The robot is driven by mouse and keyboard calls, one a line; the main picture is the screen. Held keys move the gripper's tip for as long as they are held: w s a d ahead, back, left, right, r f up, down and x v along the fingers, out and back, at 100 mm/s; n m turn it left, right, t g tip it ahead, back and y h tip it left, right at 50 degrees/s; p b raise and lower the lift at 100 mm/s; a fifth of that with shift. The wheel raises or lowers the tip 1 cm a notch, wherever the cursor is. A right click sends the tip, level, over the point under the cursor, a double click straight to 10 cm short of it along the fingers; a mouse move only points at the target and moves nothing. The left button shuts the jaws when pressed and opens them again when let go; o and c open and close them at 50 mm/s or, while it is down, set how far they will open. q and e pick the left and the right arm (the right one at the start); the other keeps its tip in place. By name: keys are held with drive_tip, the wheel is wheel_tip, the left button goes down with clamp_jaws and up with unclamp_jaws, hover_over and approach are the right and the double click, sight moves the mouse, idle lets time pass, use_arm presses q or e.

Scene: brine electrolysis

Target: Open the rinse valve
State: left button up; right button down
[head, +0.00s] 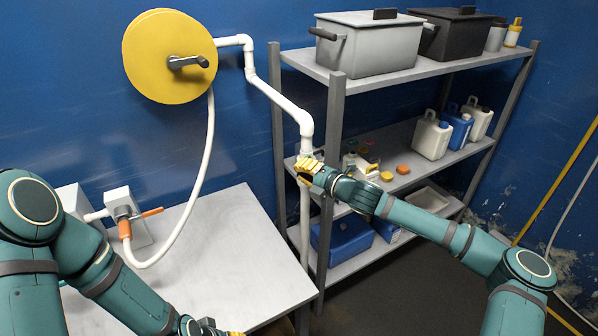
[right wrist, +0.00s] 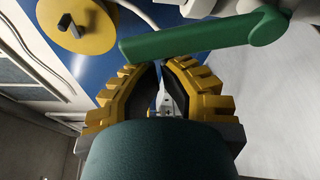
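A green lever handle (right wrist: 200,36) crosses the upper part of the right wrist view, with its round pivot end at the right. My right gripper (right wrist: 160,66) has its fingertips drawn close together just below the lever's edge. I see nothing held between them; contact with the lever cannot be told. In the head view my right gripper (head: 306,170) is at the white standpipe (head: 306,125), beside the shelf post. The lever is not discernible there. My left gripper (head: 222,331) barely shows at the bottom edge.
A yellow hose reel (head: 150,55) with a crank hangs on the blue wall. An orange-handled valve (head: 150,213) sits above the white table (head: 225,245). A shelf rack (head: 337,130) with bins and jugs stands close behind my right gripper.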

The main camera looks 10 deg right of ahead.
drive_tip(key=shift+w+d+r+m+t+y+p, duration=0.2)
drive_tip(key=shift+d+r+m+p, duration=0.15)
drive_tip(key=shift+d+m+p, duration=0.3)
drive_tip(key=shift+w+d+r+m+t+y+p, duration=0.25)
drive_tip(key=shift+d+m+p, duration=0.2)
drive_tip(key=shift+m+p, duration=0.4)
